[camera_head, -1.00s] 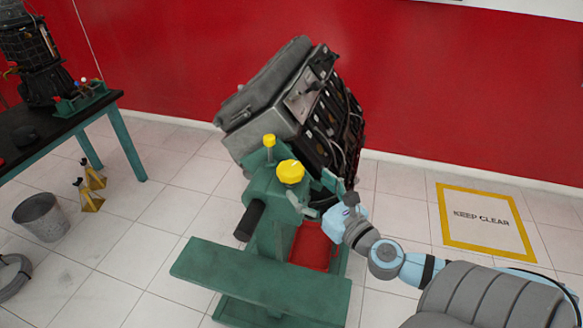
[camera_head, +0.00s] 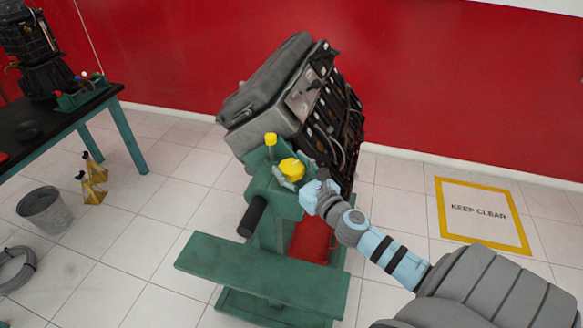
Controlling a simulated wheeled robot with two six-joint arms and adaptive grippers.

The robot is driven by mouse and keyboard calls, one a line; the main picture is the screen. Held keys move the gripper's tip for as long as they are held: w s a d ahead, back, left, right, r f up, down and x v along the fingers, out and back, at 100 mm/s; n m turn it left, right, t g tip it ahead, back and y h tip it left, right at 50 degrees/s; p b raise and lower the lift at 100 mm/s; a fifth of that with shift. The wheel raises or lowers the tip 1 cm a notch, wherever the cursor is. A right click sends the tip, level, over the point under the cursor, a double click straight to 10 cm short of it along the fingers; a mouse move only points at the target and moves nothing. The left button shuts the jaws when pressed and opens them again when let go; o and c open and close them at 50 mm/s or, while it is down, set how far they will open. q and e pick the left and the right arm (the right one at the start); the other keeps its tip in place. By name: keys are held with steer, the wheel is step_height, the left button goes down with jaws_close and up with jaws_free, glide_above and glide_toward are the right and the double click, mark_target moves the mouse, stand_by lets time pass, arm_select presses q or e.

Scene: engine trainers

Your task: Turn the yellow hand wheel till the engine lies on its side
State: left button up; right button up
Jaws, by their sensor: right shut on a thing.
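The engine (camera_head: 290,100) is a large grey and black block, tilted on the green stand (camera_head: 262,272) in the middle of the view. The yellow hand wheel (camera_head: 291,169) sits on the stand's head, just below the engine. A second yellow knob (camera_head: 270,139) on a short post stands up to its left. My right gripper (camera_head: 296,181) is at the yellow hand wheel and is shut on it, covering its lower right part. The fingertips are small and partly hidden. My left gripper is not in view.
A dark table (camera_head: 60,125) with another engine stands at the left. A grey bucket (camera_head: 45,212), yellow jack stands (camera_head: 92,185) and a coiled hose (camera_head: 16,268) are on the tiled floor. The KEEP CLEAR floor square (camera_head: 480,212) at right is empty.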

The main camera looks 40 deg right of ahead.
steer(key=shift+m+h, duration=0.3)
steer(key=shift+h, duration=0.2)
